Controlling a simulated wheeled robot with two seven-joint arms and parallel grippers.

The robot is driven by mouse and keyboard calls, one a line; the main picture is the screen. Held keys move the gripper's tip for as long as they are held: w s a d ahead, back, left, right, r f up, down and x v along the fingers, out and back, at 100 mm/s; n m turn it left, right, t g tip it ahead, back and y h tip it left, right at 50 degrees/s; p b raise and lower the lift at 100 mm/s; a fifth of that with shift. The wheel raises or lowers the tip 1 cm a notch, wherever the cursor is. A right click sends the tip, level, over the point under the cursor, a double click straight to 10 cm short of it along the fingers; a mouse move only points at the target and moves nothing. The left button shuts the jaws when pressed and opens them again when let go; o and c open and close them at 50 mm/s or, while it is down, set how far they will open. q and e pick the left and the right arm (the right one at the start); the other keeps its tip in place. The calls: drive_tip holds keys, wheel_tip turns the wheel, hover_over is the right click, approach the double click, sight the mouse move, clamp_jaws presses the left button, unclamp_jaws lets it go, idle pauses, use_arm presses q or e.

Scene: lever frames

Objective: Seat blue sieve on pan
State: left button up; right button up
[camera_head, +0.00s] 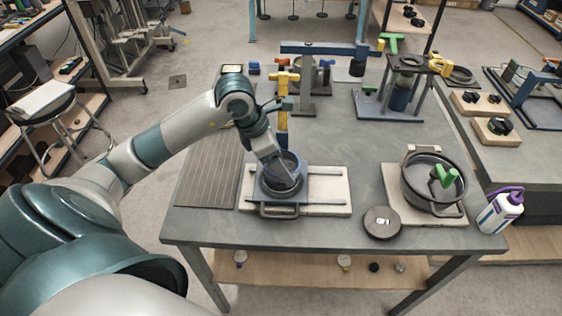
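A blue-grey round sieve-like vessel (283,188) stands upright on a blue-grey square plate with a front handle, on a pale board (330,190) in the middle of the table. I cannot tell whether a separate pan is under it. A dark round pan-like vessel (418,198) with a green-handled piece (446,176) stands on another pale board to the right. My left gripper (273,166) reaches down at the back rim of the blue-grey vessel. Its fingertips are too small and hidden to show whether they grip it. My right gripper is out of view.
A dark round disc (382,223) lies in front of the right vessel. A white bottle with purple cap (501,212) stands at the table's right corner. A yellow T-handled post (283,105) and blue-grey fixtures (401,95) stand behind. A ribbed mat (207,175) lies left.

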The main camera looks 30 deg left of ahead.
use_arm(q)
drive_tip(key=shift+f, duration=0.2)
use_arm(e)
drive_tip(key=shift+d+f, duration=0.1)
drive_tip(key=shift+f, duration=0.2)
use_arm(q)
drive_tip(key=o, duration=1.2)
drive_tip(key=shift+o, duration=0.2)
drive_tip(key=shift+r, duration=0.15)
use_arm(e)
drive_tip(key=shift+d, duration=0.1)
use_arm(q)
drive_tip(key=shift+a+r, duration=0.1)
drive_tip(key=shift+r, duration=0.05)
drive_tip(key=shift+a+r+b, duration=0.25)
drive_tip(key=shift+r+b, duration=0.2)
drive_tip(key=shift+r, duration=0.05)
drive_tip(key=b+v, duration=0.3)
drive_tip(key=v, duration=1.2)
drive_tip(key=shift+s+r, duration=0.3)
drive_tip(key=shift+s, duration=0.25)
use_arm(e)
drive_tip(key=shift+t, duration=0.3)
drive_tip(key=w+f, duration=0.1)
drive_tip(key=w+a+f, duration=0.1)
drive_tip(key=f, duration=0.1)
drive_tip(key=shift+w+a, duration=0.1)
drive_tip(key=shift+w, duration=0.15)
